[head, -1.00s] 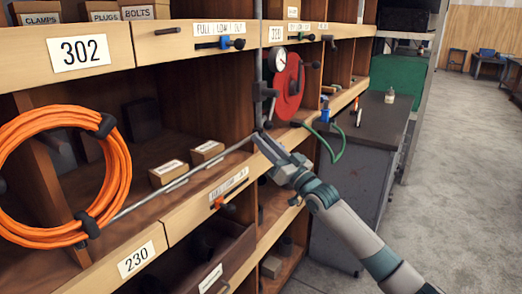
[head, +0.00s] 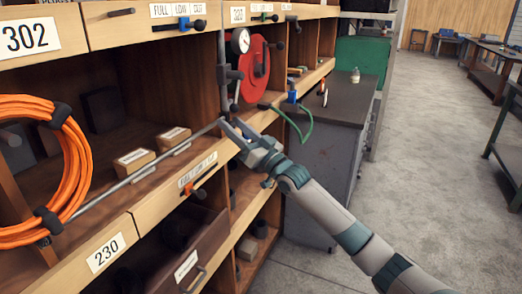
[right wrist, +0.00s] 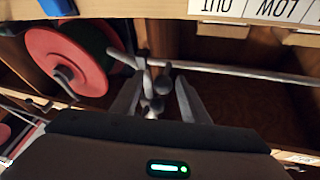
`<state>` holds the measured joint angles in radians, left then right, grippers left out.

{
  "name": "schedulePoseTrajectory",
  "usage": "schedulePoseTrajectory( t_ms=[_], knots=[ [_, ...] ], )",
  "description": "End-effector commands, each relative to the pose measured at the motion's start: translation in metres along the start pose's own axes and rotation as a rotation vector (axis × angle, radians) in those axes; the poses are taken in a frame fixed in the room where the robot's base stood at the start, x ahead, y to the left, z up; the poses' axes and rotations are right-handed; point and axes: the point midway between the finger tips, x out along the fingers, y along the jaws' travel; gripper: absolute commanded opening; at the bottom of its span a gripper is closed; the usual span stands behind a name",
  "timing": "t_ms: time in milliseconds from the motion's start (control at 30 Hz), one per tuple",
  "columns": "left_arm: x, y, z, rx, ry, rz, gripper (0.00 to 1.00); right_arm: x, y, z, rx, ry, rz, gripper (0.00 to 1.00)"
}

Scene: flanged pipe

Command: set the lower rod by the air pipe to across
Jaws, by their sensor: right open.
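The air pipe is a grey upright pipe (head: 223,62) with a round white gauge (head: 240,40), at the front of the shelf. Two dark lever rods with ball ends sit low on it; the lower rod (head: 233,107) is just above my right gripper (head: 231,121). In the right wrist view, my right gripper (right wrist: 158,80) is open. Its fingers stand either side of dark ball ends (right wrist: 163,82) and a grey shaft. I cannot tell whether they touch, nor the lower rod's exact angle. My left gripper is out of view.
A red reel (head: 256,62) stands just behind the pipe. A long thin grey pipe (head: 140,174) runs leftward past an orange hose coil (head: 65,150). Shelf edges and labelled boards lie close around the gripper. A dark cabinet (head: 330,125) stands to the right; the floor beyond is open.

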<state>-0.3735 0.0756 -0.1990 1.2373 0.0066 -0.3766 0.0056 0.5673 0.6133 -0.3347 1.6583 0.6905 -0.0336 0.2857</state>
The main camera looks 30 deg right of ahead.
Motion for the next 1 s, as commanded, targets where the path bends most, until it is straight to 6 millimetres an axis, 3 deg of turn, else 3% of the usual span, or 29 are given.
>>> schedulePoseTrajectory(
  t_ms=[1000],
  knots=[
    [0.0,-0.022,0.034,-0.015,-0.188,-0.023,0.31,-0.153,0.003,0.002,0.0,-0.002,0.003,0.41]
  ],
)
